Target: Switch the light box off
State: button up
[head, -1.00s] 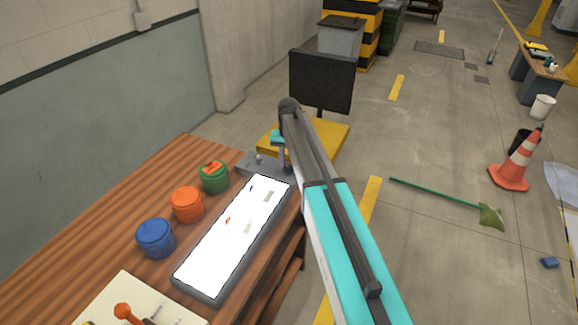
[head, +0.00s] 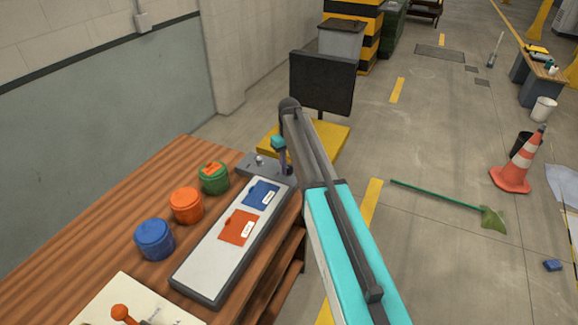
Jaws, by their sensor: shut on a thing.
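The light box (head: 205,270) lies along the table's right edge, with its panel grey and unlit. My gripper (head: 287,168) points down at the right end of this strip and is shut on the switch there. The switch itself is mostly hidden by my gripper and arm.
Blue (head: 154,239), orange (head: 187,206) and green (head: 214,178) pots stand left of the light box on the wooden table (head: 95,230). A dark panel (head: 322,82) stands behind my arm. A traffic cone (head: 517,165) and a broom (head: 440,200) are on the floor at right.

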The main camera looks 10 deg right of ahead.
aim_at(289, 167)
dwell(0.3)
jog(key=o, duration=1.1)
jog(key=shift+c, duration=0.2)
jog(key=shift+r, duration=0.1)
notch_tip(289, 167, up, 14)
jog(key=b, duration=0.3)
jog(key=shift+f, duration=0.2)
